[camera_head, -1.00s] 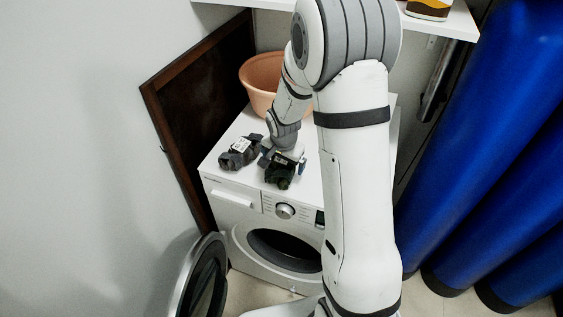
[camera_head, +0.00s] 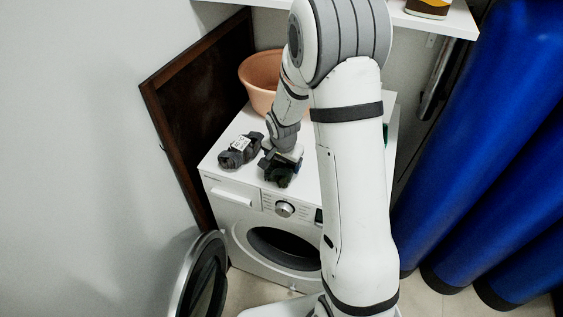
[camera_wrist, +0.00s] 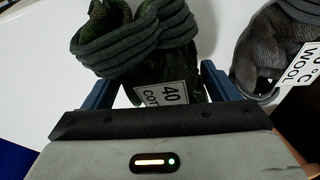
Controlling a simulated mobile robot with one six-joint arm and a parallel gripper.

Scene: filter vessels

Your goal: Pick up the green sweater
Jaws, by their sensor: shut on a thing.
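The green sweater, a rolled dark green mottled bundle (camera_head: 279,176), lies near the front of the washing machine's white top. In the wrist view the bundle (camera_wrist: 170,52) has a grey-green ribbed band and a white tag reading "40" and "COT". My gripper (camera_head: 281,160) is low over it, pointing down. In the wrist view the blue fingers of my gripper (camera_wrist: 160,88) stand on either side of the bundle and are shut on it. The fingertips are partly hidden. I cannot tell whether the bundle is clear of the top.
A grey bundle (camera_head: 238,153) tagged "WOOL" lies just left in the head view. A terracotta bowl (camera_head: 262,80) stands behind. The washing machine (camera_head: 234,200) has its round door (camera_head: 207,278) open. A shelf (camera_head: 445,22) hangs above; blue cylinders (camera_head: 490,130) stand right. A green patch (camera_head: 386,133) shows beside my arm.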

